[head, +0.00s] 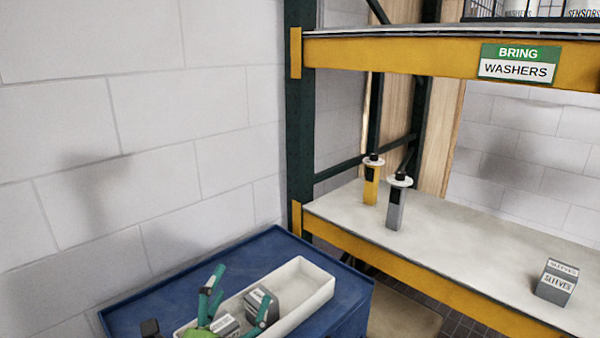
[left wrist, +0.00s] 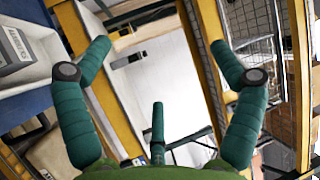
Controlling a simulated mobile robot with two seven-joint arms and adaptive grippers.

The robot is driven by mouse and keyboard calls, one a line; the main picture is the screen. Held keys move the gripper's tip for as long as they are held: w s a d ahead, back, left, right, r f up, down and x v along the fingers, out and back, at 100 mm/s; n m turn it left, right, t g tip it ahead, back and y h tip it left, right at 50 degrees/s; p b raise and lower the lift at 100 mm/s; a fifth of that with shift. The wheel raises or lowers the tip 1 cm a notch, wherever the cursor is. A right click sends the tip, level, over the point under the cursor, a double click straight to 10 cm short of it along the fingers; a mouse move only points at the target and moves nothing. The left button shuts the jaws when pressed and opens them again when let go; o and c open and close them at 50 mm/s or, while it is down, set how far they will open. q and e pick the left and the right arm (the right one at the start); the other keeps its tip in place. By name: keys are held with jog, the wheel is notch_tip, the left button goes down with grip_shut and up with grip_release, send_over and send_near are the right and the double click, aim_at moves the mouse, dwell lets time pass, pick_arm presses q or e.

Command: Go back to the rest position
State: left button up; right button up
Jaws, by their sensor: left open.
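My left gripper (head: 238,298), with teal fingers, is at the bottom of the head view, in front of or above the white tray (head: 318,289); I cannot tell its exact height. In the left wrist view its fingers (left wrist: 160,52) are spread wide with nothing between them. Labelled grey boxes (head: 262,305) sit in the tray, partly hidden by the fingers. One labelled box (left wrist: 14,47) also shows at the upper left of the wrist view, outside the fingers. My right gripper is not in view.
The tray stands on a blue table (head: 165,297) by a block wall. To the right, a yellow-edged shelf (head: 330,215) carries a yellow device (head: 370,188), a grey device (head: 394,210) and a SLEEVES box (head: 555,286). A sign (head: 518,63) reads BRING WASHERS. The shelf's middle is bare.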

pick_arm(q)
jog(key=s+a+f+n+g+y, duration=0.1)
jog(key=a+f+n+g+y, duration=0.25)
jog(key=f, duration=0.25)
jog(key=s+a+f+n+g+y, duration=0.1)
jog(key=a+f+n+g+y, duration=0.15)
jog(key=f+n, duration=0.3)
jog(key=s+a+f+n+g, duration=0.3)
jog(key=s+f+n+g, duration=0.6)
jog(key=s+f, duration=1.1)
jog(key=s+f+m+g, duration=0.2)
jog(key=s+f+g, duration=0.15)
jog(key=f, duration=1.75)
jog(key=s+a+f, duration=0.2)
jog(key=s+f, duration=1.2)
jog(key=s, duration=0.1)
jog(key=shift+g, duration=0.45)
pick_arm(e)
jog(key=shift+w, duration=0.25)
pick_arm(q)
jog(key=shift+a, duration=0.1)
